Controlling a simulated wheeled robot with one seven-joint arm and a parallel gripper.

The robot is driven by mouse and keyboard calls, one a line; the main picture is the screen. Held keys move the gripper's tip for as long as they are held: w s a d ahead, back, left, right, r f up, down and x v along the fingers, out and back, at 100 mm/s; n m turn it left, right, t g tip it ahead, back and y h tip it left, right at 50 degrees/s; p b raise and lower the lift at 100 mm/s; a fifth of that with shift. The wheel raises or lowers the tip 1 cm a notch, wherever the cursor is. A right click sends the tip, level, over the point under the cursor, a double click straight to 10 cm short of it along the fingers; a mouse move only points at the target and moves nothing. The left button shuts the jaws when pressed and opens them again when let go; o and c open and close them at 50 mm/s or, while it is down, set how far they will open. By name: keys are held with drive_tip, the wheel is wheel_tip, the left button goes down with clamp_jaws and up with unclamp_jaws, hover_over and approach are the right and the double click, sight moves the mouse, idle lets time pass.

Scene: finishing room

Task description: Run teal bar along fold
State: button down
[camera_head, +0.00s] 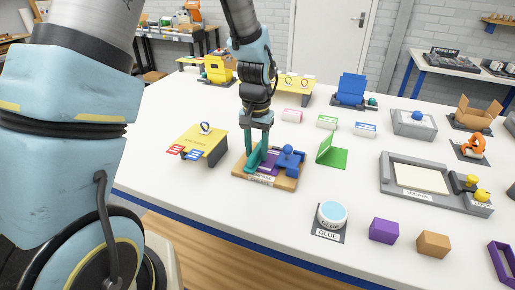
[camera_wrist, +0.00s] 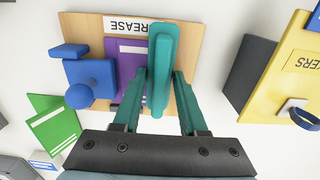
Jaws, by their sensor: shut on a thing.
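My gripper (camera_wrist: 158,90) has teal fingers, shut on the teal bar (camera_wrist: 163,50), in the wrist view. The bar hangs over the crease board (camera_wrist: 190,50), a wooden base whose label is partly covered by the bar. A purple card (camera_wrist: 122,60) lies on the board, between the bar and a blue block with a round knob (camera_wrist: 88,75). In the head view my gripper (camera_head: 257,140) is above the left part of the board (camera_head: 268,182), with purple (camera_head: 268,160) showing beside it. I cannot tell whether the bar touches the card, and the fold is not clear.
A green folded card (camera_head: 332,153) stands right of the board. A yellow stand (camera_head: 205,142) is close on the left. A glue pot (camera_head: 332,214), a purple box (camera_head: 384,230) and a grey tray (camera_head: 420,180) are to the right. White table shows between them.

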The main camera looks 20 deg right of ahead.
drive_tip(key=shift+a, duration=0.1)
drive_tip(key=shift+s+a+f, duration=0.1)
drive_tip(key=shift+s+a, duration=0.15)
drive_tip(key=shift+s, duration=0.15)
drive_tip(key=shift+w, duration=0.1)
drive_tip(key=shift+w+d, duration=0.7)
drive_tip(key=shift+w+d+p, duration=0.1)
drive_tip(key=shift+p, duration=0.2)
drive_tip(key=shift+w+d, duration=0.6)
drive_tip(key=shift+w, duration=0.05)
drive_tip(key=shift+r+p, duration=2.8)
drive_tip(key=shift+r, duration=0.8)
